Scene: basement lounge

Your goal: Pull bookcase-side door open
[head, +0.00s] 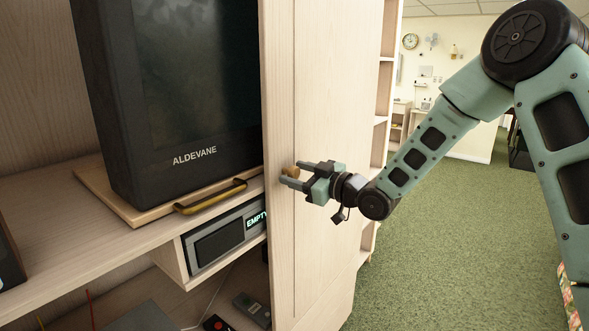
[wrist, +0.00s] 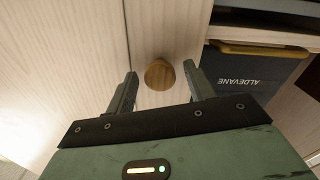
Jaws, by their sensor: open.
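The bookcase-side door (head: 325,80) is a tall pale wood panel right of the television; I cannot tell whether it is fully closed or slightly ajar. A small round wooden knob (head: 290,171) sits near its left edge. My gripper (head: 293,173) is open at the knob, its fingers pointing at the door. In the wrist view the knob (wrist: 159,74) lies between the two spread fingertips of my gripper (wrist: 161,72), with visible gaps on both sides. The fingers do not appear to touch it.
A dark ALDEVANE television (head: 190,100) stands on a pull-out board with a brass handle (head: 210,197). Below are a device reading EMPTY (head: 225,236) and small items. A bookcase (head: 384,100) stands just right of the door. Green carpet (head: 440,250) is open at right.

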